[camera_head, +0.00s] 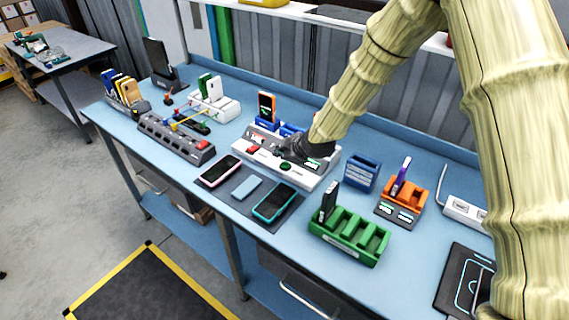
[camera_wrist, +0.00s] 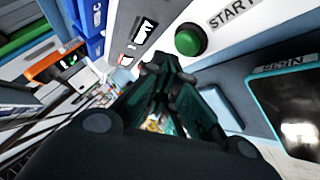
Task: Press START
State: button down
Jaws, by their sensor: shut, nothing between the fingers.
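The white console (camera_head: 300,178) stands on the blue bench in the head view. Its green button (camera_head: 286,167) is on the front part, and a red button (camera_head: 253,150) is to the left. In the wrist view the green button (camera_wrist: 190,40) sits beside the label START (camera_wrist: 232,10). My gripper (camera_head: 281,150) is shut and empty over the console, just behind the green button in the head view. In the wrist view my gripper (camera_wrist: 163,72) has its dark fingertips just below the button in the picture. A gap shows between them there; whether they touch the console is unclear.
A pink-edged phone (camera_head: 220,170), a light blue block (camera_head: 247,188) and a teal-edged phone (camera_head: 275,201) lie on a dark mat in front of the console. A green rack (camera_head: 345,238), a blue holder (camera_head: 362,172) and an orange dock (camera_head: 400,205) stand to the right.

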jog(key=shift+w+d+f, duration=0.1)
jog(key=shift+w+f, duration=0.05)
jog(key=shift+f, duration=0.3)
jog(key=shift+f+b, duration=0.15)
jog(key=shift+b, duration=0.15)
jog(key=shift+f+b, duration=0.35)
jog(key=shift+f, duration=0.1)
dwell(0.8)
jog(key=shift+r+p, duration=0.45)
jog(key=shift+r, duration=0.5)
